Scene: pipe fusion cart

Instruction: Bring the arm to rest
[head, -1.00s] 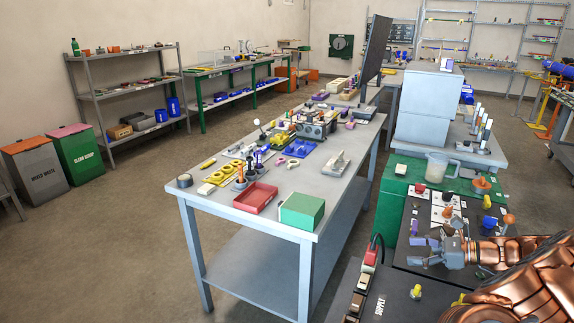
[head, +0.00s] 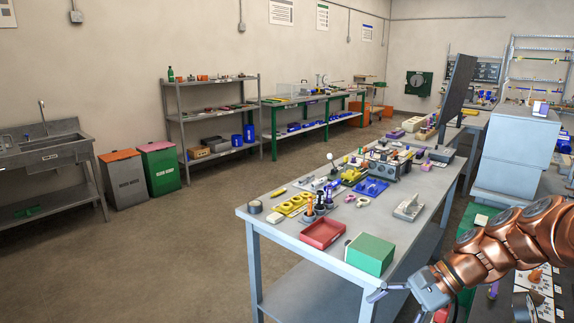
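My copper-coloured arm (head: 500,243) reaches in from the right edge of the head view, bent and slanting down to the left. My grey gripper (head: 397,303) is at its end, low in the picture, in front of the grey workbench's near right corner. Its fingers look spread apart, one to the left and one pointing down, with nothing visible between them. The green box (head: 370,254) on the bench stands just behind and above the gripper in the picture. I cannot tell the exact gap between them.
The grey workbench (head: 285,228) holds a red tray (head: 322,234), yellow and blue parts and tools. A dark panel (head: 458,90) and pale grey cabinet (head: 515,150) stand behind. A sink (head: 50,153), two bins (head: 160,168) and shelves (head: 212,115) line the left wall. Left floor is clear.

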